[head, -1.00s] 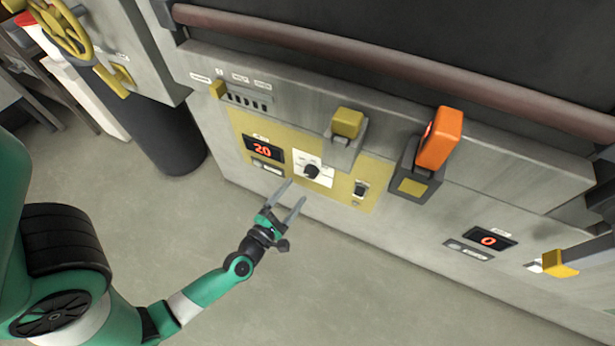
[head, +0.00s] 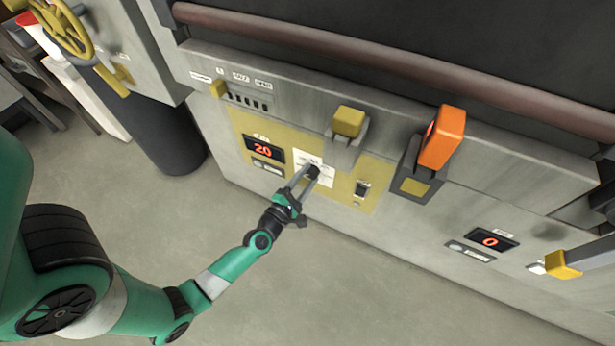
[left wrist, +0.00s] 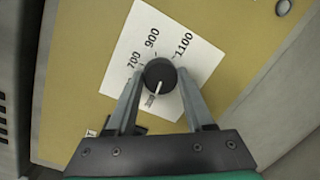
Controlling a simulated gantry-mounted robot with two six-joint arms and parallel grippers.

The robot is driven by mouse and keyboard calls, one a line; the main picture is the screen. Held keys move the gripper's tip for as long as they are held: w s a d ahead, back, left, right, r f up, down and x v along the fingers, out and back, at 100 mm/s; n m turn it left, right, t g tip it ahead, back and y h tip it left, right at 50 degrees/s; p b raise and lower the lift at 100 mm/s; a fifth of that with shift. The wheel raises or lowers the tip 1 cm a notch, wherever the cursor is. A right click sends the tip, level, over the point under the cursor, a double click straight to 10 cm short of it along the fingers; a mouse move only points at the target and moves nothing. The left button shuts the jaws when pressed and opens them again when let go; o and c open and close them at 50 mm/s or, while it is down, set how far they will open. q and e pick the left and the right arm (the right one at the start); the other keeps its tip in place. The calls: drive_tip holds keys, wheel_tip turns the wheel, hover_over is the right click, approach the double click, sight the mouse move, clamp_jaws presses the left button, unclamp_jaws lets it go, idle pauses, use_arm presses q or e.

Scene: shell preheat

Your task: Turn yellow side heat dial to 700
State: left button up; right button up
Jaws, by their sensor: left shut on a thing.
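The heat dial (left wrist: 160,76) is a black round knob on a white label on the yellow panel (head: 374,173). In the left wrist view the label (left wrist: 140,40) shows 700, 900 and 1100, and a lower mark partly hidden. The knob's white pointer line points down toward that lower mark, away from 700. My left gripper (head: 309,172) is shut on the knob, one finger on each side; it also shows in the left wrist view (left wrist: 160,90). A red display (head: 263,150) beside the dial reads 20. My right gripper is not in view.
A small switch (head: 362,188) sits right of the dial. A yellow block handle (head: 348,122) juts out above it, and a larger orange handle (head: 442,137) further right. Another display (head: 491,239) reads 0. The floor before the panel is clear.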

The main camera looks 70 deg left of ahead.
use_arm(q)
clamp_jaws()
drive_tip(key=m+p, duration=0.4)
drive_tip(key=shift+r+m+g, duration=0.3)
drive_tip(key=shift+g, duration=0.1)
drive_tip(key=m+p, duration=0.5)
drive_tip(key=p, duration=0.1)
drive_tip(key=shift+w+d+m+g, duration=0.1)
drive_tip(key=shift+m+g, duration=0.3)
drive_tip(key=m+p, duration=0.2)
drive_tip(key=m, duration=0.2)
drive_tip(key=shift+g+p, duration=0.3)
drive_tip(key=shift+p, duration=0.05)
drive_tip(key=shift+f+m+g+y+p, duration=0.15)
drive_tip(key=shift+m+y+p, duration=0.15)
drive_tip(key=shift+m, duration=0.65)
drive_tip(key=shift+f+m+g+y+p, duration=0.15)
drive_tip(key=shift+m+y+p, duration=0.15)
drive_tip(key=shift+m, duration=0.65)
